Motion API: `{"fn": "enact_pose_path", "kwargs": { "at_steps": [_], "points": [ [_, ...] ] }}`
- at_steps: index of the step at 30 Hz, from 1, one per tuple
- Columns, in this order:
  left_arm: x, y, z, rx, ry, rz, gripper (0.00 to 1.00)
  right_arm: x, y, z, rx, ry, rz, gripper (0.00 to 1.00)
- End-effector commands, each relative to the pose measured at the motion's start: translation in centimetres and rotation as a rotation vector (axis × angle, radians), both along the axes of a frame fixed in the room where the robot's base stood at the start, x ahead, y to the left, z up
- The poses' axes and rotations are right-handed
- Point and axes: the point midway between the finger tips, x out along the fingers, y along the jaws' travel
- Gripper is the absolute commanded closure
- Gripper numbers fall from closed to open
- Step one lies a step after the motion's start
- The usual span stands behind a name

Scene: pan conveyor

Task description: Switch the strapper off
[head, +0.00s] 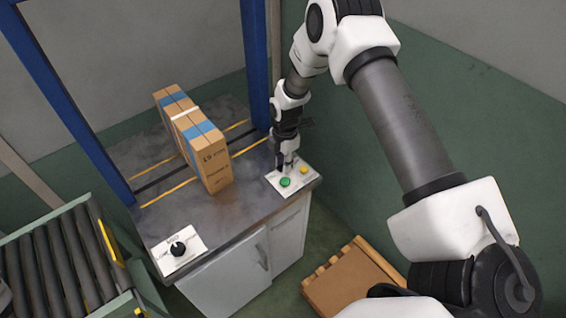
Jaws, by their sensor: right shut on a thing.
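The strapper is a grey-topped cabinet (225,215) with a blue arch (75,110) over it. A white panel (272,183) at its right corner bears a green button (285,182) and a yellow button (304,170). A second white panel (190,256) at the front left corner bears a black rotary knob (178,249). My right gripper (286,166) points down at the right panel, behind the green button and left of the yellow one. It is shut on a small control there, mostly hidden by its fingers. My left gripper is out of view.
A tall cardboard box (207,160) with blue and white bands stands on the strapper top, left of my right gripper. A roller conveyor (60,260) is at the lower left. A brown pallet-like object (350,280) lies on the green floor, right of the cabinet.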

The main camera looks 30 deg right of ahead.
Motion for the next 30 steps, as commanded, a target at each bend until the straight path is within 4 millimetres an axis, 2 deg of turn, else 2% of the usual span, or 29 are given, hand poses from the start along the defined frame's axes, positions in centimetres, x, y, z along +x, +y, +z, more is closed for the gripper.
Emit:
{"fn": "enact_pose_path", "kwargs": {
  "at_steps": [2,3,5,14,17,20,27,30],
  "points": [
    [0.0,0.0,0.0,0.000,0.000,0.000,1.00,-0.1,0.0,0.0,0.000,0.001,0.000,1.00],
    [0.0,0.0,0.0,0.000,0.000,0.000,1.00,-0.1,0.0,0.0,0.000,0.001,0.000,0.70],
    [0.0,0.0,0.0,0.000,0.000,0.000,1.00,-0.1,0.0,0.0,0.000,0.001,0.000,0.52],
    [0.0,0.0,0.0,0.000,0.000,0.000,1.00,0.0,0.0,0.1,-0.001,0.000,0.000,0.52],
    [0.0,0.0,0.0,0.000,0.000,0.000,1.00,0.0,0.0,0.9,0.000,0.000,0.000,0.52],
    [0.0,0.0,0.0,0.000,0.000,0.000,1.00,0.1,-0.1,2.8,-0.001,-0.003,-0.001,0.52],
    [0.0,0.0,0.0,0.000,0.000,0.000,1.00,0.1,-0.4,9.0,0.000,-0.003,0.000,0.52],
    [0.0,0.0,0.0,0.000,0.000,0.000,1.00,0.1,-0.4,10.7,0.000,-0.001,0.000,0.52]
  ]
}}
